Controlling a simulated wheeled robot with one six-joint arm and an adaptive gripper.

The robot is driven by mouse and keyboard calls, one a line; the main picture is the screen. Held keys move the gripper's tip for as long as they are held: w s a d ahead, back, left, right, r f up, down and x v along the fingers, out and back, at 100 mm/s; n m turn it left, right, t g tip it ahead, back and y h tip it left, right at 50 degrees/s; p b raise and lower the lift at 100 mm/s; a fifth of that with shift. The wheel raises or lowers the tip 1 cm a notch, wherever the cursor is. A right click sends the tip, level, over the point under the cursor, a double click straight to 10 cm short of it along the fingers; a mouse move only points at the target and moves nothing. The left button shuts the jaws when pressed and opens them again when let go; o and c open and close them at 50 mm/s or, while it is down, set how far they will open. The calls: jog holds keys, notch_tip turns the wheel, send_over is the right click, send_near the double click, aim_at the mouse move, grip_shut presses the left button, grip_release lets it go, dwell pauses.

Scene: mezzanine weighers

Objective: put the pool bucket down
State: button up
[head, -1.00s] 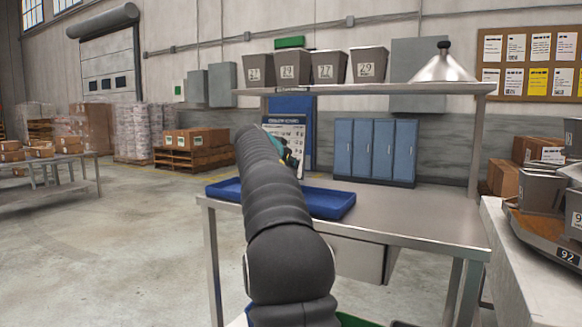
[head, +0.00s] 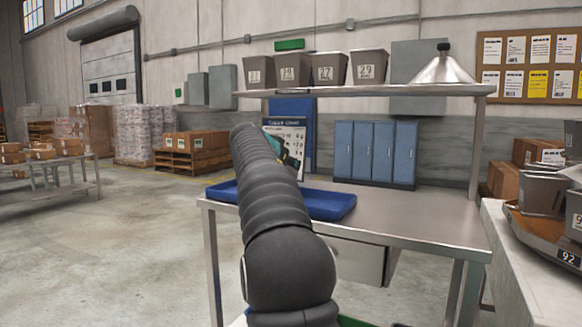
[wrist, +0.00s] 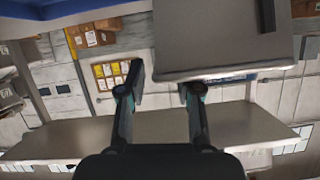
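A grey, square-sided bucket (wrist: 222,42) fills the upper right of the wrist view, its rim towards my fingers. I take it to be the pool bucket. My gripper (wrist: 162,88) has its fingers at this rim. One finger shows in full beside the bucket, while the other's tip is hidden behind it, so I appear to hold it by its wall. In the head view only a bit of my gripper (head: 292,152) shows past my arm, and the held bucket is hidden there. A blue tray (head: 335,206) lies on the steel bench (head: 420,219), partly behind my arm.
Several numbered grey buckets (head: 329,69) and a metal cone (head: 442,69) stand on the shelf (head: 410,90) above the bench. Blue lockers (head: 375,152) stand at the bench's back. A scale (head: 548,240) is at the right. The bench's right part is clear.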

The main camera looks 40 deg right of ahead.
jog(key=b+v, duration=0.1)
jog(key=v, duration=0.9)
jog(key=shift+r, duration=0.1)
jog(key=s+a+f+n+t+y, duration=0.1)
jog(key=s+a+f+n+y, duration=0.25)
jog(key=s+a+f, duration=0.4)
jog(key=s+a+f+n+y, duration=0.3)
jog(key=s+a+f+n, duration=0.15)
jog(key=a, duration=0.55)
jog(key=s+a+f+n+y, duration=0.3)
jog(key=s+a+f, duration=0.4)
jog(key=s+f, duration=0.3)
jog(key=s+a+f+n+g+y, duration=0.1)
jog(key=s+a+f+n+y, duration=0.2)
jog(key=s+a+f, duration=0.5)
notch_tip(320, 180, down, 5)
jog(key=shift+s+a+r, duration=0.2)
jog(key=shift+s+a, duration=0.1)
jog(key=shift+s, duration=0.9)
jog(key=shift+r+p, duration=0.8)
jog(key=shift+r, duration=0.05)
